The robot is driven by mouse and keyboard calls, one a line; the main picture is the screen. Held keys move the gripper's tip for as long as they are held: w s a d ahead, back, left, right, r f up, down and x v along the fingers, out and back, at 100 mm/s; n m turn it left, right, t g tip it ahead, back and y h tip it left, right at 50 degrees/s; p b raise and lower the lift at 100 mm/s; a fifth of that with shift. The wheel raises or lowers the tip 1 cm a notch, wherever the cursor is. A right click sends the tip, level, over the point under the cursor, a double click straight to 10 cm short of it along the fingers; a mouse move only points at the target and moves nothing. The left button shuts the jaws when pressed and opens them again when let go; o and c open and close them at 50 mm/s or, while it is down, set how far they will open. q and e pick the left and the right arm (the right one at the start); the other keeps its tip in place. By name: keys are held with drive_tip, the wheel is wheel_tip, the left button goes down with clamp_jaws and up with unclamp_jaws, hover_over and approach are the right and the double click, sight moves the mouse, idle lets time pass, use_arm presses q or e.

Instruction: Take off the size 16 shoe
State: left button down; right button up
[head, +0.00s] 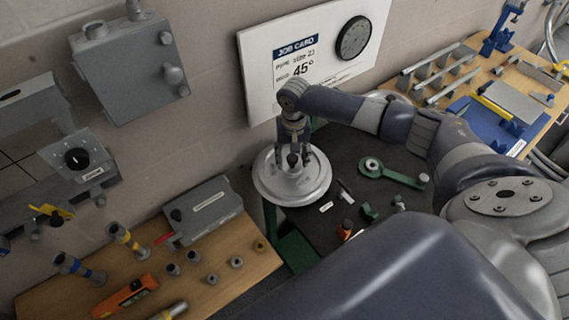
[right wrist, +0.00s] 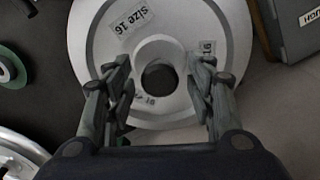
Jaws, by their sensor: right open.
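The size 16 shoe is a silver-grey round disc (right wrist: 110,60) with a raised hub around a dark central hole and a "size 16" label, in the right wrist view. In the head view the shoe (head: 268,185) is at the left end of the dark bench, partly hidden under my right gripper. My right gripper (right wrist: 160,88) is open, with its fingers to either side of the hub in the picture. I cannot tell whether they touch it. In the head view the right gripper (head: 293,158) points down over the disc. My left gripper does not show.
The dark bench (head: 335,215) holds a green-handled tool (head: 390,172) and several small parts. A wooden table (head: 225,262) with a grey box (head: 205,210) stands to the left. A job card board (head: 270,85) reads "pipe size 23" and "45°". Another wooden table (head: 480,80) is at right.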

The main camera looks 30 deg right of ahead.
wheel_tip(320, 180, up, 3)
drive_tip(key=p, duration=0.3)
drive_tip(key=shift+r, duration=1)
drive_tip(key=shift+r, duration=0.1)
wheel_tip(320, 180, up, 12)
idle(0.4)
